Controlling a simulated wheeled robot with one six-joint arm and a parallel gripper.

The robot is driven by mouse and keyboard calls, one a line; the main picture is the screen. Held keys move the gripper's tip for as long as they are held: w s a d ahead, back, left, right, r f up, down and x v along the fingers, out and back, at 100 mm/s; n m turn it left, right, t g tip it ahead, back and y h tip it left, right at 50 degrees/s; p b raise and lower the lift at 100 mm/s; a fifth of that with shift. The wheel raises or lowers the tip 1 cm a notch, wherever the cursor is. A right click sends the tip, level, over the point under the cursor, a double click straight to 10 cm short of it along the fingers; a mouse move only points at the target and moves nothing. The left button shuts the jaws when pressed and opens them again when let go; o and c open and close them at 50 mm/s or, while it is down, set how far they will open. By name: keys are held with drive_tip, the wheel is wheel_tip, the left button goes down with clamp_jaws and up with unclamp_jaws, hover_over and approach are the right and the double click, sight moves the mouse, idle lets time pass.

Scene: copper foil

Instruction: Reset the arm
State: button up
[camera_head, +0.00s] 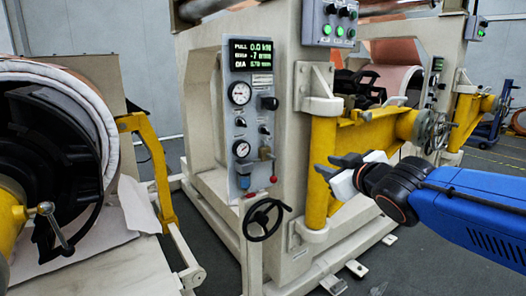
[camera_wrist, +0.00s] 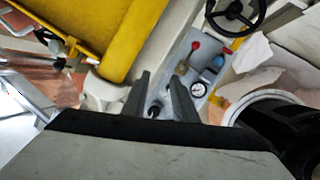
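My gripper (camera_head: 334,166) shows at the right in the head view, at the end of my blue arm, in front of the yellow swing arm (camera_head: 322,150) of the machine. Its two dark fingers point left and stand apart, with nothing visible between them. The wrist view also shows my gripper (camera_wrist: 160,85) with the fingers apart and empty. Beyond them there is the control panel with a gauge (camera_wrist: 198,89) and a red knob (camera_wrist: 195,45). I cannot tell whether any finger touches the machine.
The grey control panel (camera_head: 243,110) carries gauges and a display, with a black handwheel (camera_head: 266,219) below. The yellow arm (camera_wrist: 120,38) is close in the wrist view. Grey floor (camera_head: 430,265) shows at the lower right.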

drive_tip(key=s+d+f+m+g+h, duration=0.4)
drive_tip(key=s+d+f+m+g, duration=0.1)
drive_tip(key=s+d+f, duration=0.7)
drive_tip(key=s+a+f+m+g, duration=0.1)
drive_tip(key=s+f+m+g, duration=0.1)
drive_tip(key=s+f+g, duration=0.3)
drive_tip(key=s+f, duration=0.4)
drive_tip(key=s, duration=0.3)
drive_tip(key=shift+f+m, duration=0.3)
